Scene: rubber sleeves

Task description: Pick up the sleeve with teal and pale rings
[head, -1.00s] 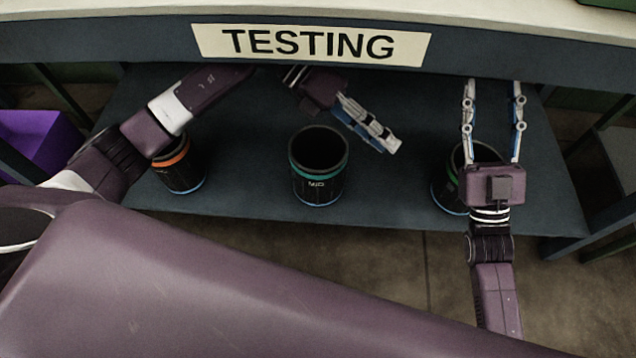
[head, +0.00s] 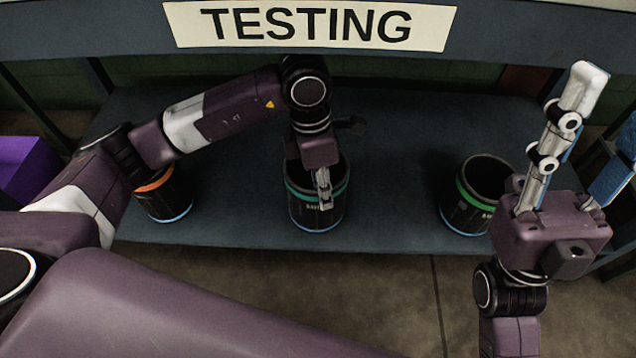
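The middle black sleeve (head: 304,214) has a teal ring near its top and a pale blue ring at its base. It stands upright on the dark shelf under the TESTING sign. My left gripper (head: 325,202) points down at this sleeve, with a finger in front of its upper wall and covering part of the teal ring. Its fingers are seen edge-on, so whether they are apart or closed on the wall is unclear. My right gripper (head: 603,118) is open and empty at the right, its fingers spread and pointing up, beside the green-ringed sleeve.
A sleeve with an orange ring (head: 168,201) stands at the left, partly behind my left arm. A sleeve with a green ring (head: 464,211) stands at the right. The dark shelf (head: 395,205) is bare between sleeves. The TESTING board overhangs behind. A purple bin (head: 28,165) is at far left.

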